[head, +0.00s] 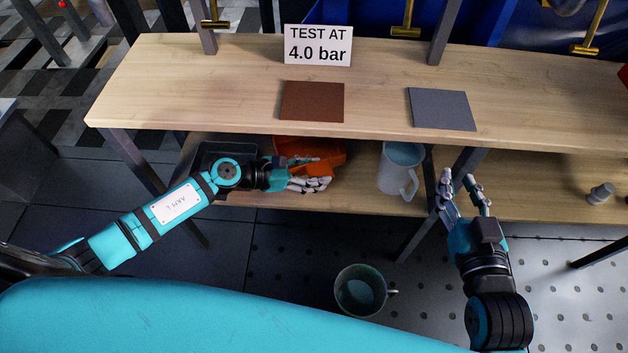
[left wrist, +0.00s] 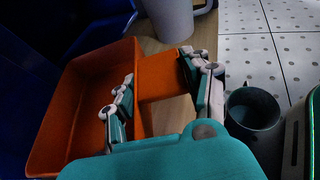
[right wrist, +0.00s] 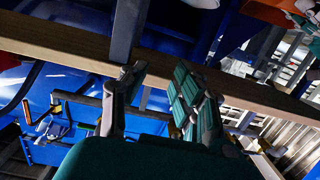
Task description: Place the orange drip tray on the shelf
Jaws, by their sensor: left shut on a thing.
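The orange drip tray (head: 308,147) is at the lower shelf board (head: 358,197) under the workbench, between a dark bin and a white jug. My left gripper (head: 318,172) is shut on the tray's near side. In the left wrist view the tray (left wrist: 84,105) shows its empty inside, and an orange part of it lies between the fingers of my left gripper (left wrist: 160,92). Whether the tray's underside touches the board is hidden. My right gripper (head: 468,187) is open and empty in front of the bench; it also shows in the right wrist view (right wrist: 158,82).
The white jug (head: 399,170) stands close right of the tray; the dark bin (head: 208,152) is on its left. A metal mug (head: 362,290) stands on the floor. The benchtop (head: 200,85) holds a brown mat (head: 312,101), a grey mat (head: 441,109) and a sign (head: 318,45).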

